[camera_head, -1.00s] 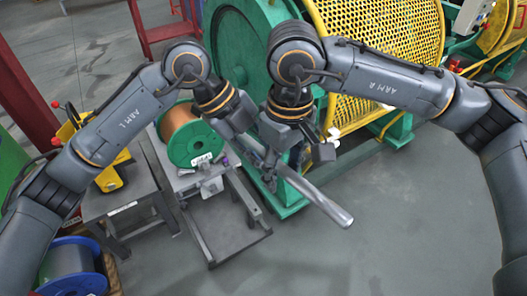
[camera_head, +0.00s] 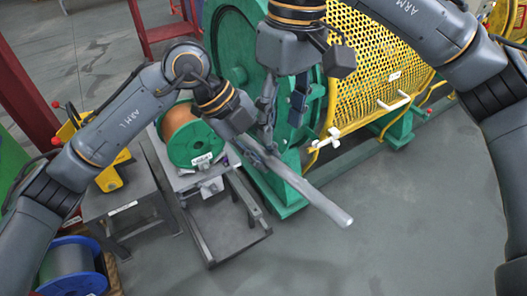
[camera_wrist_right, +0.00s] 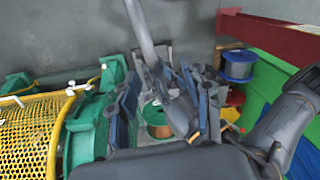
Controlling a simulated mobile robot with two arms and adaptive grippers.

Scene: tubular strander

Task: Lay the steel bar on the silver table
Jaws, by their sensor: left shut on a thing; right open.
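The steel bar (camera_head: 318,202) is a long grey rod that slants down to the right, held in the air. My left gripper (camera_head: 262,152) is shut on its upper left end. My right gripper (camera_head: 282,112) is open and empty, just above and beside the left gripper. In the right wrist view, the bar (camera_wrist_right: 142,28) runs up from the left gripper (camera_wrist_right: 155,78), between the open right fingers (camera_wrist_right: 165,105). A light grey metal table (camera_head: 180,182) stands below and left of the bar, under a green spool of copper wire (camera_head: 190,136).
A darker table (camera_head: 125,205) with a yellow device (camera_head: 108,175) stands at left. A low dark platform (camera_head: 225,225) is beside it. The green machine (camera_head: 235,40) and yellow mesh guard (camera_head: 370,70) stand close behind my grippers. The floor at right is clear.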

